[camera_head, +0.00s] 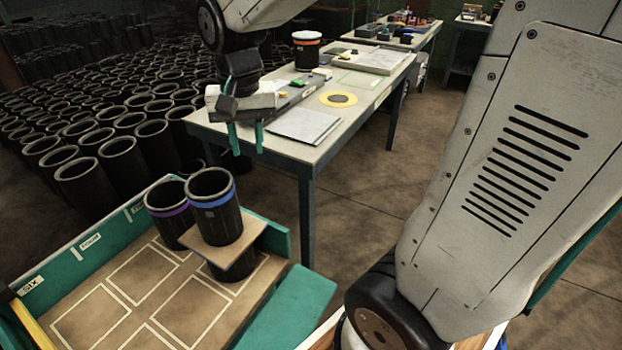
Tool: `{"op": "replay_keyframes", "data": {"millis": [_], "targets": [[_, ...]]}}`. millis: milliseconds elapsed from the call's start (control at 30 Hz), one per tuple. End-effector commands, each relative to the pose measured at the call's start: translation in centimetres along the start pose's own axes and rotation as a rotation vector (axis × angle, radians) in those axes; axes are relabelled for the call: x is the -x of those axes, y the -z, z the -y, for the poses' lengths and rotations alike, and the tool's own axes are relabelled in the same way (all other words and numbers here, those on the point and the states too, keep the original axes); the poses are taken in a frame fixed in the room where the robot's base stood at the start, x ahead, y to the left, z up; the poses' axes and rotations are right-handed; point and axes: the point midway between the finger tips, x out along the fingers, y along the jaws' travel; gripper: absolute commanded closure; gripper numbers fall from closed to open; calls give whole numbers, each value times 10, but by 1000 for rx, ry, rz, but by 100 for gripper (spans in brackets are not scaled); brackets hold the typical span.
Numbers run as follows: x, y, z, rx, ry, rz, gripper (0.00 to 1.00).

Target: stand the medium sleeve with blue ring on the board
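The black sleeve with a blue ring (217,222) stands upright on a small square tan board (257,226). That board rests flat on top of another dark sleeve (217,270), which is mostly hidden beneath it. A black sleeve with a purple ring (168,224) stands close beside it on the left. My gripper (246,139) hangs above and slightly right of the blue-ring sleeve in the picture, fingers pointing down. Its two teal fingers are apart, with nothing between them.
The stack stands in a green-walled tray (95,250) with outlined rectangles and labels; its front cells are empty. A work table (365,110) behind holds an orange-banded white-topped sleeve (306,52), a yellow ring (338,99) and plates. Many black sleeves (85,185) fill the floor at left.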

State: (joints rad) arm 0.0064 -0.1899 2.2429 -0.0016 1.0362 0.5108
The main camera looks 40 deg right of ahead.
Motion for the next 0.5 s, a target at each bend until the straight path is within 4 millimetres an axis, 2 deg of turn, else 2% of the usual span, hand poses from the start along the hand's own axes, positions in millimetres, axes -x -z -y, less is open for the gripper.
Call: {"op": "replay_keyframes", "data": {"millis": [33, 100, 300, 400, 500], "targets": [[12, -21, -11, 54, 7, -14, 71], [22, -48, -27, 139, 10, -23, 71], [32, -118, -66, 361, 16, -48, 71], [30, -141, -78, 440, 16, -56, 71], [28, -155, -86, 490, 15, -61, 71]]}}
